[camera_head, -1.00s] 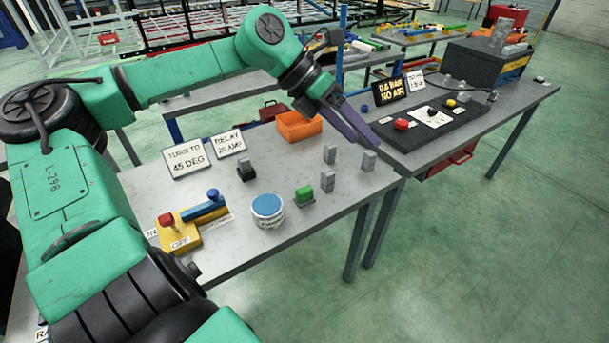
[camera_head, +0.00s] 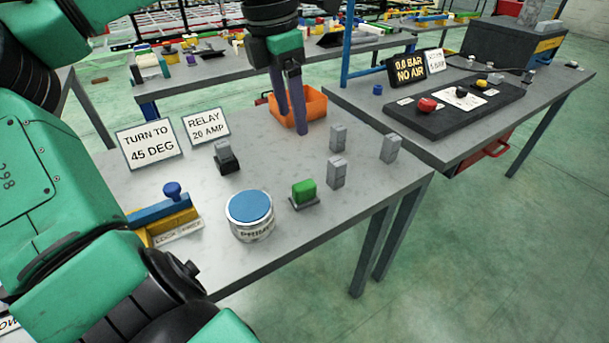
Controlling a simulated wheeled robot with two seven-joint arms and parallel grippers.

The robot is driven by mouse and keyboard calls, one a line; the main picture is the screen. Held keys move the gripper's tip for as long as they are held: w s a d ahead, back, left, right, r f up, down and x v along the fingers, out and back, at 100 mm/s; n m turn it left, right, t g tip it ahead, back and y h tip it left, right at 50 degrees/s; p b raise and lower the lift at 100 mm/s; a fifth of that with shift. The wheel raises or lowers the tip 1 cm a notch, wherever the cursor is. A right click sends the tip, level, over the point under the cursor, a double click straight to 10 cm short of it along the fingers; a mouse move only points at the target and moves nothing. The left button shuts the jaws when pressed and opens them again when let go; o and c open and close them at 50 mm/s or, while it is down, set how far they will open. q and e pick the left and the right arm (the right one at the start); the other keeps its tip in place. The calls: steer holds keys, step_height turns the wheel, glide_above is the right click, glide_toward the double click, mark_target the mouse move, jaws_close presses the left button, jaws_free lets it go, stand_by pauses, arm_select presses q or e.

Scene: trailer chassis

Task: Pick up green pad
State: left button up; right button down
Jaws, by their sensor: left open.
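The green pad (camera_head: 304,192) is a small green block on a flat dark grey base, near the front edge of the grey table (camera_head: 232,283). My left gripper (camera_head: 291,123) points down with its two dark purple fingers apart. It is empty and appears in front of the orange bin, farther back on the table than the green pad, and not touching the pad. My right gripper is out of view.
Grey blocks (camera_head: 336,172) stand just right of the pad. A tin with a blue lid (camera_head: 250,207) stands left of it. A black-based switch (camera_head: 226,158) and an orange bin (camera_head: 312,108) are farther back. A blue lever (camera_head: 158,211) is at left.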

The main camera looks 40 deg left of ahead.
arm_select(q)
steer(key=b, duration=0.3)
glide_above(304, 184)
steer(key=s+a, duration=0.1)
steer(key=s, duration=0.1)
step_height(304, 184, down, 6)
steer(key=f, duration=0.4)
steer(key=w+f, duration=0.1)
steer(key=f, duration=0.4)
steer(key=w+d+f, duration=0.1)
steer(key=f, duration=0.3)
steer(key=shift+f, duration=0.2)
jaws_close()
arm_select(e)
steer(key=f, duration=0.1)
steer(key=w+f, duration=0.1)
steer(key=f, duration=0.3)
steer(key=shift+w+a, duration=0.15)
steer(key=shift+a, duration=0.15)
